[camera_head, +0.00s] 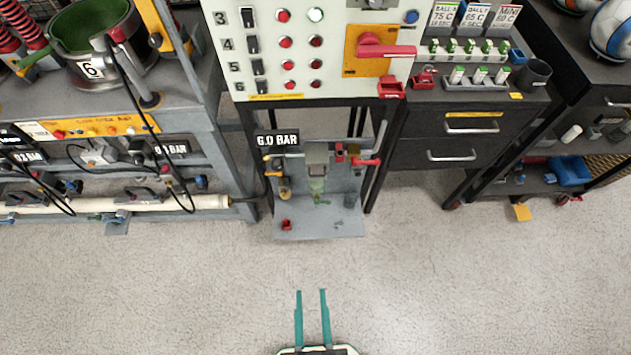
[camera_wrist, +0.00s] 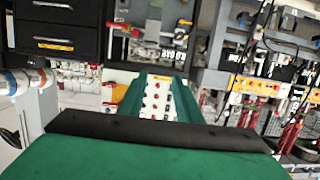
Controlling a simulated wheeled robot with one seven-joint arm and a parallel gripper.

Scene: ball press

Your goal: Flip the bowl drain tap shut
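Under the white control panel, a grey air unit stand holds a translucent green bowl (camera_head: 317,186). A small green tap (camera_head: 321,202) sits at the bowl's foot; it is too small to tell which way its lever lies. My gripper (camera_head: 311,292) is in front of the stand, over bare floor, with its two teal fingers apart and nothing between them. In the wrist view the fingers (camera_wrist: 160,95) also stand apart, pointing at the panel, which shows upside down. I cannot make out the tap in the wrist view.
A red lever (camera_head: 366,161) and an orange-yellow knob (camera_head: 268,163) flank the bowl on the stand. The panel (camera_head: 330,60) overhangs it, black drawers (camera_head: 450,150) stand right, and a grey pipe bench (camera_head: 190,130) stands left. Floor in front is clear.

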